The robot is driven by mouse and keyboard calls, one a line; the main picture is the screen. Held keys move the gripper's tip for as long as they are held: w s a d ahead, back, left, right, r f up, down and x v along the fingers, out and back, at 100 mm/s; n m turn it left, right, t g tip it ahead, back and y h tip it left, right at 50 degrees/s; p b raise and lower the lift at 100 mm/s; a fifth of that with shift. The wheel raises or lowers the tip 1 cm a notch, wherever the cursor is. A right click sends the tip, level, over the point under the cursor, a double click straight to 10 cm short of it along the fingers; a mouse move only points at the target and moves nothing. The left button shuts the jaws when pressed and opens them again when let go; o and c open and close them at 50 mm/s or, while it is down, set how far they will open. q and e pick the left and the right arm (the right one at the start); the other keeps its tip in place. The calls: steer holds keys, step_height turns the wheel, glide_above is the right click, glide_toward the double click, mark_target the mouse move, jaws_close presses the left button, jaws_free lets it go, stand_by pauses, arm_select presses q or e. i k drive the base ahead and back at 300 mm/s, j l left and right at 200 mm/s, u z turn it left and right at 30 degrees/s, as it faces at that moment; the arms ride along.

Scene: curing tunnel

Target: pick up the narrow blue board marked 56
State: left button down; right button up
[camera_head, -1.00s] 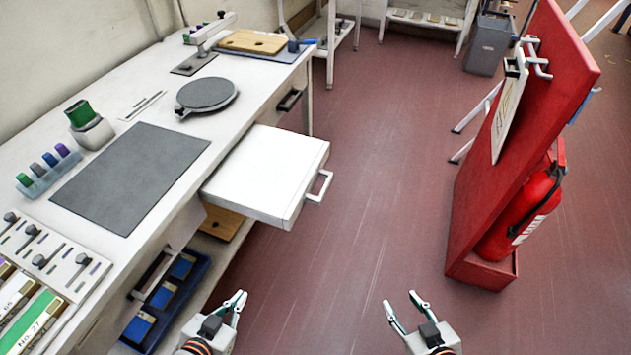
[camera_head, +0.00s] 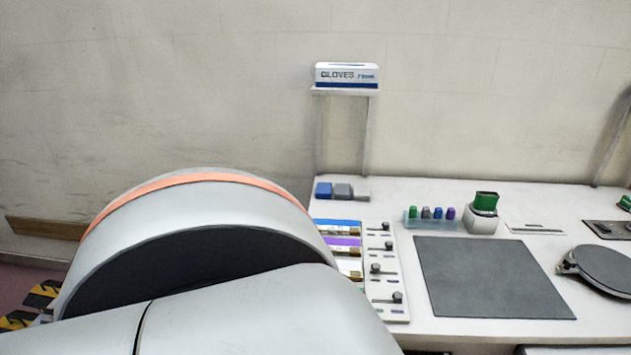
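The narrow blue board marked 56 cannot be made out for certain. A rack (camera_head: 386,301) on the white bench holds several coloured boards at its left side. One has a blue face (camera_head: 338,224), one below it is purple (camera_head: 342,242), and paler ones lie below that. Their markings are too small to read. The lower boards are partly hidden behind my own large grey arm link, which fills the lower left. Neither of my grippers shows in this view.
The white bench (camera_head: 460,333) bears a dark mat (camera_head: 490,277), a round grey turntable (camera_head: 606,268), a stand with several coloured pieces (camera_head: 431,222) and a green-topped holder (camera_head: 484,211). A glove box (camera_head: 347,75) sits on a raised shelf. Small blocks (camera_head: 342,191) lie at the back.

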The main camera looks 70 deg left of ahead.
mark_target(336, 227)
steer(key=u, duration=2.05)
